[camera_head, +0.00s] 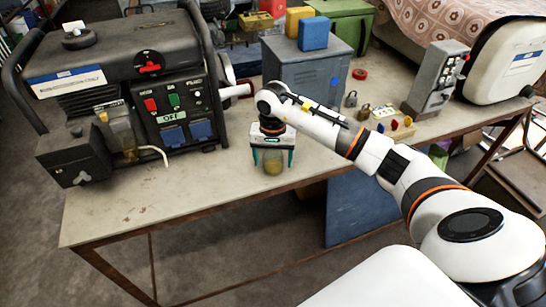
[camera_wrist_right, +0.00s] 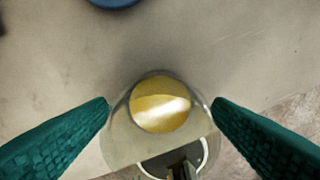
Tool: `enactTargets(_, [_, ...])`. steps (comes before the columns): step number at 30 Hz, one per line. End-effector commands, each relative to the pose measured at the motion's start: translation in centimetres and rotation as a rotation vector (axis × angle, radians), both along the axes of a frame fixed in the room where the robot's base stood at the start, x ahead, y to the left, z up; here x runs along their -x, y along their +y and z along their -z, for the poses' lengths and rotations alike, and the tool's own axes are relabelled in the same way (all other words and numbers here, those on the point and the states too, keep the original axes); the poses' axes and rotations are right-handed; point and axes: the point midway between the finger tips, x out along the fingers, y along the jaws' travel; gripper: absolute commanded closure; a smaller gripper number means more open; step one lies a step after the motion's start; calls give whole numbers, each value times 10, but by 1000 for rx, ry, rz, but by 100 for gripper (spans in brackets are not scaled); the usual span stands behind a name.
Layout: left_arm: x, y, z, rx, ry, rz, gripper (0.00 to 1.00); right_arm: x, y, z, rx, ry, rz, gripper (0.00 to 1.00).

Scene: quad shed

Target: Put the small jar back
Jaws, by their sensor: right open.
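The small jar (camera_head: 272,167) is clear with yellow contents and stands on the bench near its front edge. It also shows in the right wrist view (camera_wrist_right: 160,106), seen from above. My right gripper (camera_head: 272,158) is over the jar, pointing down, with its green fingers open on either side. In the wrist view both fingertips (camera_wrist_right: 160,108) flank the jar; whether they touch the glass I cannot tell. My left gripper is out of view.
The bench (camera_head: 190,195) is bare left of the jar.

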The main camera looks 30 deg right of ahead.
Motion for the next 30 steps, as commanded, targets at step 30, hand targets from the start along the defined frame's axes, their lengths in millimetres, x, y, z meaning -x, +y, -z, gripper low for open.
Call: enactTargets(30, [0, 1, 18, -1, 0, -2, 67, 0, 0, -119, 1, -1, 1, 25])
